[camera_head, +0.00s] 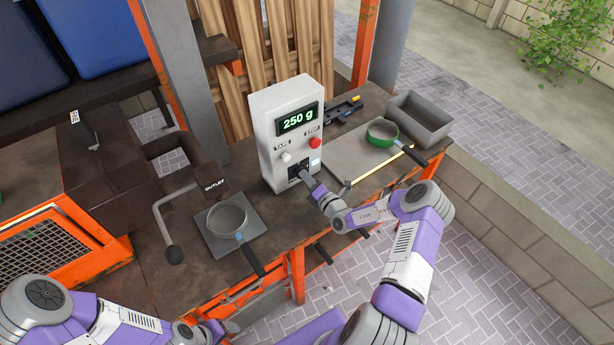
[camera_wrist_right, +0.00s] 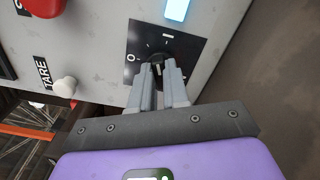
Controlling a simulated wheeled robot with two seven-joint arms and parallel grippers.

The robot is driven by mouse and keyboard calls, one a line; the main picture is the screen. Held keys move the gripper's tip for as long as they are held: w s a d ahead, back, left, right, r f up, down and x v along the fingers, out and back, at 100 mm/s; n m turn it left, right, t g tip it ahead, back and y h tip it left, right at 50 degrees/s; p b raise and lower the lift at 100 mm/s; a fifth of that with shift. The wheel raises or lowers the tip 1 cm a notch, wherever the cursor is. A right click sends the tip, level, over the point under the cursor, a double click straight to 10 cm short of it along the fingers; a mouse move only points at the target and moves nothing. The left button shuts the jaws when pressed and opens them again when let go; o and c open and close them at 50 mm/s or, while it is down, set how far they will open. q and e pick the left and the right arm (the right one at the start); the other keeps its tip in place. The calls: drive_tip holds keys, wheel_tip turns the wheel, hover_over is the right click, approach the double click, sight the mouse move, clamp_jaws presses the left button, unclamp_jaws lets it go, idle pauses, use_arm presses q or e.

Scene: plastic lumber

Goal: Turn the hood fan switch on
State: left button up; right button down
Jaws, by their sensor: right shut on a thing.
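The white control box (camera_head: 268,116) stands on the workbench with a lit "250 g" display. Low on its front is a black switch plate (camera_wrist_right: 135,70) with a dark rotary knob (camera_wrist_right: 156,58). An "O" mark shows left of the knob and a white line mark above it in the wrist view. My right gripper (camera_wrist_right: 164,72) is shut on the knob, its two grey fingers on either side; in the head view it (camera_head: 304,175) is against the box front. The fingers partly hide the knob, so its exact setting is unclear.
A pan (camera_head: 227,217) on a scale plate stands left. A green-rimmed pan (camera_head: 382,132) and a grey tray (camera_head: 418,118) stand right.

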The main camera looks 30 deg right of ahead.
drive_tip(key=m, duration=0.4)
drive_tip(key=shift+m+p, duration=0.4)
drive_tip(key=shift+f, duration=0.1)
drive_tip(key=c, duration=1.1)
unclamp_jaws()
drive_tip(key=s, duration=0.7)
drive_tip(key=shift+s+d, duration=0.3)
